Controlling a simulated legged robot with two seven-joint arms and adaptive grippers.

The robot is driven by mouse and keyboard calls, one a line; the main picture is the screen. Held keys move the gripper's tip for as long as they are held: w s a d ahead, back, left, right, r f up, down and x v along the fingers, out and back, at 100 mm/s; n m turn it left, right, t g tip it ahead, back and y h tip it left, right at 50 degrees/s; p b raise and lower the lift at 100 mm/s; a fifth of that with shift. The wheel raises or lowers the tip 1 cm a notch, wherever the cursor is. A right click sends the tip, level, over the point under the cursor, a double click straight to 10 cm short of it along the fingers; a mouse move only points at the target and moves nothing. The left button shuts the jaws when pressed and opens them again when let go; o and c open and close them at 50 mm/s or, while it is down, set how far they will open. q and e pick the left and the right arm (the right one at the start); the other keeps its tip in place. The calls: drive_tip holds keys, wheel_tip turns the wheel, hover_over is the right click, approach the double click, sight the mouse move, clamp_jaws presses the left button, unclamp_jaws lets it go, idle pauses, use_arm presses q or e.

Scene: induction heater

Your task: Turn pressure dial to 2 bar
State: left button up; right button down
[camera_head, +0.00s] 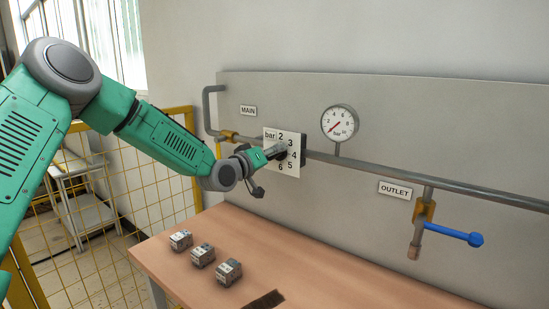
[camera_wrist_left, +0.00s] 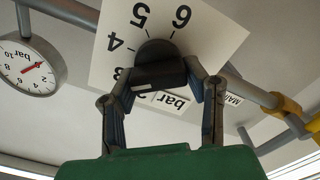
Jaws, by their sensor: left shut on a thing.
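The pressure dial is a dark round knob (camera_wrist_left: 158,62) on a white plate marked "bar" and 2 to 6 (camera_head: 292,138), fixed to the pipe on the grey wall panel. My left gripper (camera_head: 281,150) is at the plate, its fingers closed around the knob. In the left wrist view the left gripper (camera_wrist_left: 160,82) has one finger on each side of the knob, and the plate (camera_wrist_left: 215,45) appears upside down. The numbers 3 to 6 show there. The 2 is mostly hidden, and I cannot tell which number the knob points to. My right gripper is not in view.
A round gauge (camera_head: 340,124) with a red needle at the low end of its scale stands right of the dial. A blue-handled valve (camera_head: 455,234) hangs by the OUTLET label. Several small grey blocks lie on the wooden table (camera_head: 330,270). A yellow mesh fence (camera_head: 150,185) stands at left.

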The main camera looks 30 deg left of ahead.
use_arm(q)
drive_tip(key=n+b, duration=0.2)
drive_tip(key=n, duration=0.2)
drive_tip(key=shift+a+n+b, duration=0.3)
drive_tip(key=shift+n+b, duration=0.1)
drive_tip(key=n+b, duration=0.1)
drive_tip(key=n, duration=0.1)
drive_tip(key=n+b, duration=0.3)
drive_tip(key=shift+f+n+b, duration=0.25)
drive_tip(key=shift+n+b, duration=0.05)
drive_tip(key=shift+n, duration=0.1)
drive_tip(key=o, duration=1.2)
drive_tip(key=shift+c, duration=0.2)
drive_tip(key=shift+w+a+f, duration=0.1)
drive_tip(key=shift+f, duration=0.05)
